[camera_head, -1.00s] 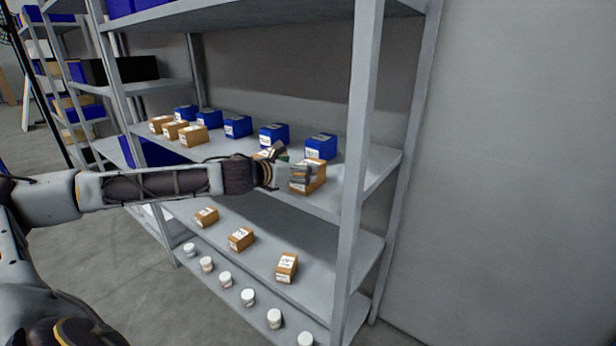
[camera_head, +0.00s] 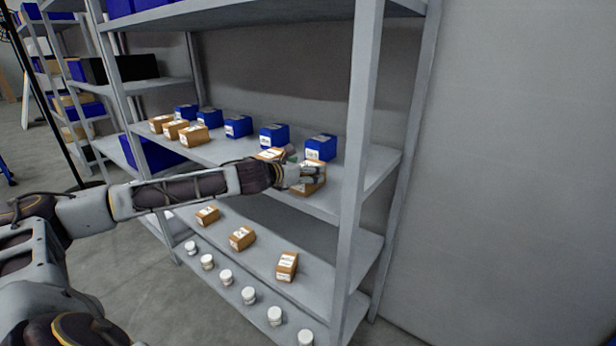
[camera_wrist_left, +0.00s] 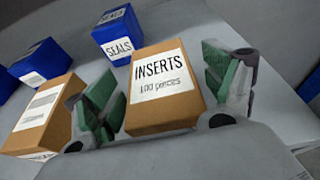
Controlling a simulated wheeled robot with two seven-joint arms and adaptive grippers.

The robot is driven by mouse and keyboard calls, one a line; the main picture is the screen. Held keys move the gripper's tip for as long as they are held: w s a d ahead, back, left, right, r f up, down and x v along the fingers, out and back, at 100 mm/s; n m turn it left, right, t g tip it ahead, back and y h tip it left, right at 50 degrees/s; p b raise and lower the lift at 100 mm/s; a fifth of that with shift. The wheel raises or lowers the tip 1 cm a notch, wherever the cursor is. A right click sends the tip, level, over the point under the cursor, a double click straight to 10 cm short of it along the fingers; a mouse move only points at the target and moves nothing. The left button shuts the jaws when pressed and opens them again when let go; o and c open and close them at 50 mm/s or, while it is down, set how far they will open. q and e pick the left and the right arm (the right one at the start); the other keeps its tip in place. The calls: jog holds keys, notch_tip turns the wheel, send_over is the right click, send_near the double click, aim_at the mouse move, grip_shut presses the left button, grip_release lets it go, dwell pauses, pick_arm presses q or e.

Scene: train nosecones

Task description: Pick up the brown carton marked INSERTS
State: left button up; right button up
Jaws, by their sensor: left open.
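The brown carton marked INSERTS (camera_wrist_left: 162,88) has a white label and stands on the shelf. In the left wrist view it sits between the two green-padded fingers of my left gripper (camera_wrist_left: 158,78). The fingers are apart, one on each side of it. In the head view my left gripper (camera_head: 302,172) reaches across the shelf and covers much of the carton (camera_head: 316,185). I cannot tell whether a finger touches it. My right gripper is not in view.
Another brown carton (camera_wrist_left: 42,118) stands close to the left finger. A blue SEALS box (camera_wrist_left: 118,34) stands behind, in a row of blue boxes (camera_head: 273,136). A grey shelf upright (camera_head: 357,150) rises just right of the gripper. Lower shelves hold brown cartons (camera_head: 242,238) and white jars (camera_head: 248,295).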

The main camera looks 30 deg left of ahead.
pick_arm(q)
jog(key=shift+w+f, duration=0.25)
jog(key=shift+w, duration=0.35)
jog(key=shift+r, duration=0.1)
jog(key=c, duration=1.1)
jog(key=shift+r, duration=5)
